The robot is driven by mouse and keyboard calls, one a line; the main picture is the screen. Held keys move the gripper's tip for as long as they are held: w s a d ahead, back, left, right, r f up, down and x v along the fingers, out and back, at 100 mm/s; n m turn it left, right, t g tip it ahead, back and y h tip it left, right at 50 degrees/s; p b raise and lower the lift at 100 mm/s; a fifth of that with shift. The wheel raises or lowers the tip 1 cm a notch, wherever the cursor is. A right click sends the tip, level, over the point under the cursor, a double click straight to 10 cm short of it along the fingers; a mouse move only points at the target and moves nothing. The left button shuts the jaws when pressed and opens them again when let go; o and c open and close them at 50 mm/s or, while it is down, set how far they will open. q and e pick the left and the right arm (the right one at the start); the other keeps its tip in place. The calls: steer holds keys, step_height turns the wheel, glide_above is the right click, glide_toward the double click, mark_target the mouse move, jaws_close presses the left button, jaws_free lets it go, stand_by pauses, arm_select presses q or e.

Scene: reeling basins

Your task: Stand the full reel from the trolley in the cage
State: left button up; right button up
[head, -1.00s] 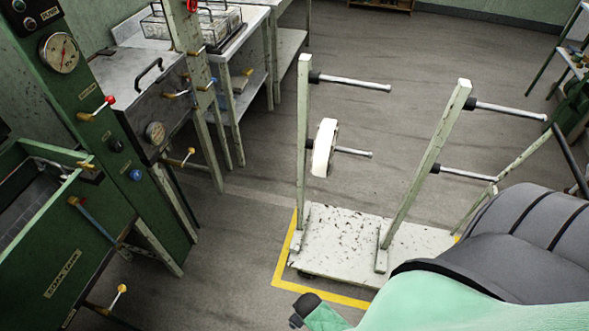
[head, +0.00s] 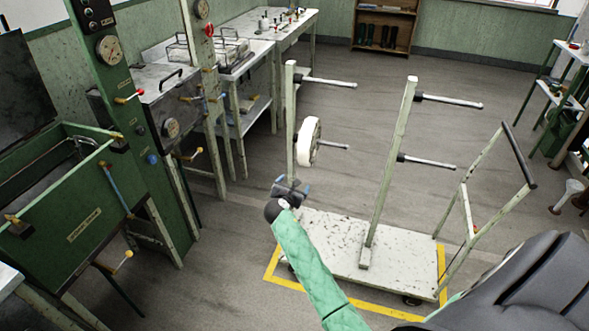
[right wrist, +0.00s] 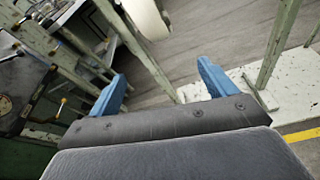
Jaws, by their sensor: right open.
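The full reel (head: 309,143) is white and hangs on the lower peg of the trolley's left post, close to the post. The trolley (head: 355,262) has a pale, worn base and two posts with bare pegs elsewhere. My right gripper (head: 293,184) is just below the reel, beside the left post, apart from it. In the right wrist view its blue fingers (right wrist: 162,78) are spread and empty, with the reel (right wrist: 148,16) ahead at the top edge. A wire cage (head: 190,52) stands on the bench at the back left. My left gripper is not in view.
Green basin machines (head: 90,215) with levers and gauges line the left side. A yellow floor outline (head: 275,262) surrounds the trolley base. The trolley's push handle (head: 518,155) rises at right. The grey floor behind the trolley is clear.

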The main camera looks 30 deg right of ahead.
steer(key=n+h, duration=0.1)
steer(key=n, duration=0.1)
glide_toward(303, 153)
steer(key=shift+h, duration=0.3)
steer(key=shift+f+b+x, duration=0.15)
steer(key=shift+b+x, duration=0.75)
steer(key=shift+x, duration=0.25)
steer(key=shift+f+b+x, duration=0.2)
steer(key=shift+b+x, duration=0.7)
steer(key=shift+x, duration=0.3)
steer(key=shift+w+d+r, duration=0.1)
steer(key=shift+w+d, duration=0.25)
steer(key=shift+w, duration=0.1)
steer(key=shift+w+d, duration=0.25)
steer(key=shift+d, duration=0.05)
steer(key=shift+x, duration=2.4)
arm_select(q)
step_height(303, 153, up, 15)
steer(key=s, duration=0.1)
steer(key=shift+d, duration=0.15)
